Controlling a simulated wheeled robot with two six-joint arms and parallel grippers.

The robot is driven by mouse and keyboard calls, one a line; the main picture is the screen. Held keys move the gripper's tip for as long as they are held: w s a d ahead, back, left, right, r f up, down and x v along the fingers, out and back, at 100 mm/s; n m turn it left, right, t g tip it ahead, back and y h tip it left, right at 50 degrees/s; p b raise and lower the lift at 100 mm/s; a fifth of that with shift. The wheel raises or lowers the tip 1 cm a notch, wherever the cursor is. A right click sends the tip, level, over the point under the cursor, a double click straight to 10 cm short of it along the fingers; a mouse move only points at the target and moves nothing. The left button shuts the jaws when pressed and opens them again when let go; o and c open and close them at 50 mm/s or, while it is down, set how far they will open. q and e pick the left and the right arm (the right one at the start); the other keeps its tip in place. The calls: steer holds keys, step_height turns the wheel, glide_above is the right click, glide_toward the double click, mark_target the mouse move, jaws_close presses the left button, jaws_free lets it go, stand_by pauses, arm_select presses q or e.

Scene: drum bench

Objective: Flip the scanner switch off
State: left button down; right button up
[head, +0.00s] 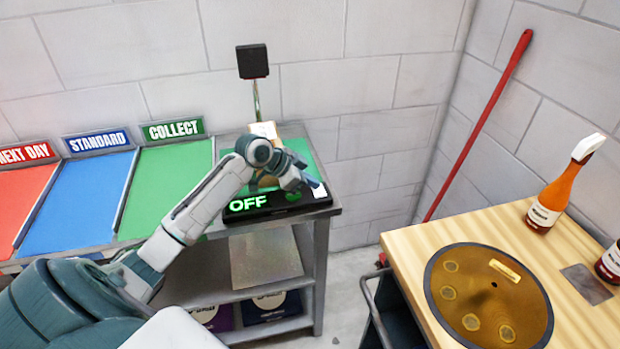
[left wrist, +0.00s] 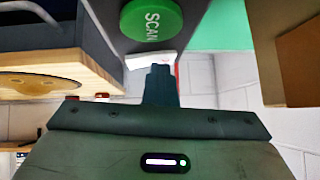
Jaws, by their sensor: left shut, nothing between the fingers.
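The scanner (head: 265,205) stands on the bench's right end, with a dark base, a post and a black square head (head: 252,61). Green letters on its front read OFF. A white switch (head: 320,191) sits at the base's right end. It also shows in the left wrist view (left wrist: 148,61), beside the round green SCAN button (left wrist: 152,20). My left gripper (head: 312,183) is shut and empty, its tips at or very close to the switch. In the left wrist view the fingers (left wrist: 160,78) overlap the switch's lower edge; contact is unclear. My right gripper is out of view.
Red, blue and green lanes (head: 172,180) labelled NEXT DAY, STANDARD and COLLECT lie left of the scanner. A small tan box (head: 263,130) is behind my wrist. A wooden-topped cart (head: 415,240) with a brass disc and bottles stands right, across a gap.

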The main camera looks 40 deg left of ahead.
arm_select(q)
steer(key=shift+s+d+r, duration=0.15)
steer(key=shift+s+d, duration=0.2)
steer(key=shift+d, duration=0.1)
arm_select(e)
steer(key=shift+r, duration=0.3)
arm_select(q)
steer(key=shift+a+r, duration=0.1)
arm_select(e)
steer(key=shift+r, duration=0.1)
